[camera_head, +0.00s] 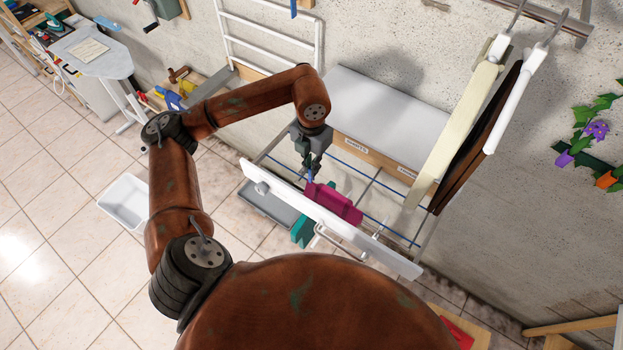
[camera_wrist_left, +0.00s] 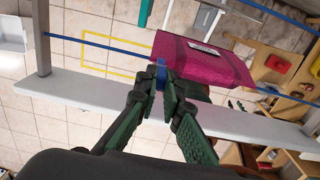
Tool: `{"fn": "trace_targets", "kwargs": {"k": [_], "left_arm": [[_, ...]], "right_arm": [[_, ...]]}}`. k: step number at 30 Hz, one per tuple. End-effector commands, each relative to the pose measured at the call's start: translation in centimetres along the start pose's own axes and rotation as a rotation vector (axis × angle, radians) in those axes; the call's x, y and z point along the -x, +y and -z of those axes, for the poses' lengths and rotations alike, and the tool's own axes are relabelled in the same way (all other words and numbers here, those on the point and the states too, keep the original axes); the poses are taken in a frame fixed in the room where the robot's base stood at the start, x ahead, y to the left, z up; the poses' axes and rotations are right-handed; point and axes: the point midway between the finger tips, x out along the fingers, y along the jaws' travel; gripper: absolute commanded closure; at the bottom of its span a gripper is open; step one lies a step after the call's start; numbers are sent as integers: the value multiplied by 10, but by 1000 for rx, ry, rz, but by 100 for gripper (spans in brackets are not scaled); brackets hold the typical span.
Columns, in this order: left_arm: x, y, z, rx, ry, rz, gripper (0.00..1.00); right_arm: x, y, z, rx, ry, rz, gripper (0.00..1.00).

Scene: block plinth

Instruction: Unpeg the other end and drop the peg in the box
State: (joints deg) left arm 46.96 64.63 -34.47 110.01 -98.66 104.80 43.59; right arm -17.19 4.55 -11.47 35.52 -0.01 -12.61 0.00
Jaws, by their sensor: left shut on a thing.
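A magenta cloth (camera_head: 335,203) hangs on the rack behind a white rail; in the left wrist view the cloth (camera_wrist_left: 203,62) shows a pale label. My left gripper (camera_head: 308,172) is at the cloth's left end. In the left wrist view its green fingers (camera_wrist_left: 162,90) are shut on a small blue peg (camera_wrist_left: 161,72) at the cloth's edge. I cannot tell whether the peg still grips the cloth or line. A white open box (camera_head: 126,201) stands on the floor to the left, apart from the gripper. My right gripper is out of view.
The white rail (camera_head: 380,247) runs in front of the cloth. Blue lines (camera_head: 350,167) cross the rack behind it. A grey tray (camera_head: 268,206) and a teal item (camera_head: 303,229) are below. Cream and brown hanging pieces (camera_head: 455,130) stand at the right. The left floor is mostly clear.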

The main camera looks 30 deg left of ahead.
Motion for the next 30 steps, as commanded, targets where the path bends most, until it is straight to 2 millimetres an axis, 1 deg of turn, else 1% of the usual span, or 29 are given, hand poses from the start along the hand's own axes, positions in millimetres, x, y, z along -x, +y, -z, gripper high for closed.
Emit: {"fn": "trace_targets", "kwargs": {"k": [4, 14, 17, 20, 27, 30], "left_arm": [[6, 0, 0, 0, 0, 0, 100], [6, 0, 0, 0, 0, 0, 100], [9, 0, 0, 0, 0, 0, 100], [16, 0, 0, 0, 0, 0, 100], [40, 0, 0, -1, -1, 1, 100], [46, 0, 0, -1, 0, 1, 100]], "right_arm": [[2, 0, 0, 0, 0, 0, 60], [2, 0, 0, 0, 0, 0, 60], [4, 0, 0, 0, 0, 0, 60], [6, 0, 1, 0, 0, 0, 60], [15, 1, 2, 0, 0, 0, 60], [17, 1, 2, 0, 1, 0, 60]]}}
